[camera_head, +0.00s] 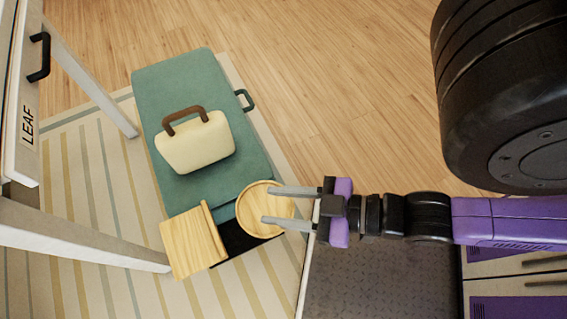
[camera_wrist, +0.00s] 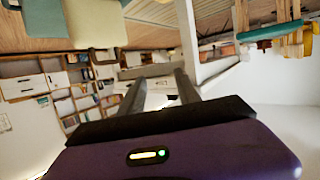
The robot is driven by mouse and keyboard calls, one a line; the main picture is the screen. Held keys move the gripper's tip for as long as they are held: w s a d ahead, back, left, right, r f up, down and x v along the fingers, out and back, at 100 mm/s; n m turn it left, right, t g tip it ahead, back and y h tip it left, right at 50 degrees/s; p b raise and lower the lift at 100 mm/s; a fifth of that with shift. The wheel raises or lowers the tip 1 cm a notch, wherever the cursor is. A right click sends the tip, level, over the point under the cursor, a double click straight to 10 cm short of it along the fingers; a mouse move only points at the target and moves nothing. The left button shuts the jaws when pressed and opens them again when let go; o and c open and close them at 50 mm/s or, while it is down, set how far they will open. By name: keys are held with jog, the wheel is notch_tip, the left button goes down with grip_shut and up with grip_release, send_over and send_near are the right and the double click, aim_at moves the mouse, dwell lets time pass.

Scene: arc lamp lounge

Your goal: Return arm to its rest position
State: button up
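My gripper (camera_head: 282,207) is at the end of my purple and black arm, which reaches in from the right in the head view. Its two grey fingers are apart with nothing between them, and they show over a round wooden tray-like piece (camera_head: 257,225). I cannot tell how far above that piece they are. In the wrist view the two fingers (camera_wrist: 160,88) also stand apart, with empty space between them.
A teal suitcase-like box (camera_head: 170,85) lies on a striped rug (camera_head: 100,200), with a cream bag (camera_head: 192,150) on it. A wooden block (camera_head: 190,245) is beside the round piece. A white table labelled LEAF (camera_head: 28,125) stands left. Wood floor (camera_head: 330,80) is clear.

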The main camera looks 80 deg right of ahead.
jog(key=shift+s+d+r+m, duration=0.15)
jog(key=shift+r, duration=0.25)
jog(key=shift+s+d+r+m, duration=0.1)
jog(key=shift+s+r+m, duration=0.05)
jog(key=shift+r, duration=0.25)
notch_tip(320, 180, up, 13)
jog(key=p, duration=1.2)
jog(key=shift+f+p, duration=0.2)
jog(key=shift+p, duration=0.15)
